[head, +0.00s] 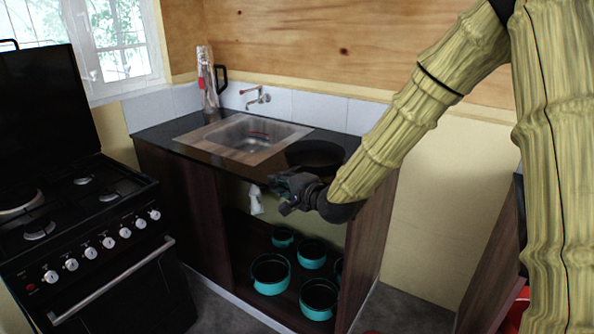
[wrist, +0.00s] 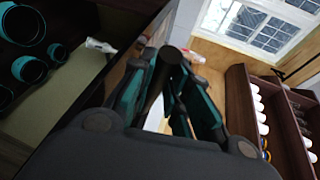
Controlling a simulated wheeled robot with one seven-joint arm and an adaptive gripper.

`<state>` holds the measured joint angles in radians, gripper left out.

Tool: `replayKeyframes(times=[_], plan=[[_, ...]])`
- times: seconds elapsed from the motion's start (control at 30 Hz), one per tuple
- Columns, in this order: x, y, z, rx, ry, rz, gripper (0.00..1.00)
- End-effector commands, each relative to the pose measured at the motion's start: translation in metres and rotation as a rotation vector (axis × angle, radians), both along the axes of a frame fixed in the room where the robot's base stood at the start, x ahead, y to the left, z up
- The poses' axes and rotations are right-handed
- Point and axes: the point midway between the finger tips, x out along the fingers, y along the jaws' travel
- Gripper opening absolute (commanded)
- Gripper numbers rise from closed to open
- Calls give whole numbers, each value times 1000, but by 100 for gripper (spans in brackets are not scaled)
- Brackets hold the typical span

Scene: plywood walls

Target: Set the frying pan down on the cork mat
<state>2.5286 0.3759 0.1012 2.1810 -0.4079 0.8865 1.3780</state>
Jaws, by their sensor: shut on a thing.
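The frying pan (head: 315,154) is a dark, round, shallow pan at the right end of the black counter, beside the sink. My gripper (head: 288,186) is at the counter's front edge, just in front of the pan. In the wrist view, my gripper's fingers (wrist: 168,88) are closed around a dark rod, the pan's handle (wrist: 155,82). The pan's body is not clear in that view. I cannot tell whether the pan touches the counter or hangs just above it. I cannot make out a cork mat; the tan surface around the sink looks like the sink's rim.
A sink (head: 245,132) with a wall tap (head: 257,97) lies left of the pan. Several teal pots (head: 270,274) stand in the open cupboard below. A black stove (head: 95,235) is at left. Shelves (wrist: 282,120) hold white items.

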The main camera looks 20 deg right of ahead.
Motion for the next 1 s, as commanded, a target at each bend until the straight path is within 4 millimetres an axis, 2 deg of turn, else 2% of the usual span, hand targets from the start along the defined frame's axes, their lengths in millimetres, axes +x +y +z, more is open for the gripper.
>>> replayKeyframes(times=[0.1,0.5,0.7,0.97,1.0], plan=[[21,-11,0,-3,-3,1,0],[81,-49,-6,-2,-4,-1,0],[97,-59,-8,-1,-4,-2,0],[108,-65,-10,-1,-3,-1,0],[106,-64,-15,-2,-1,0,0]])
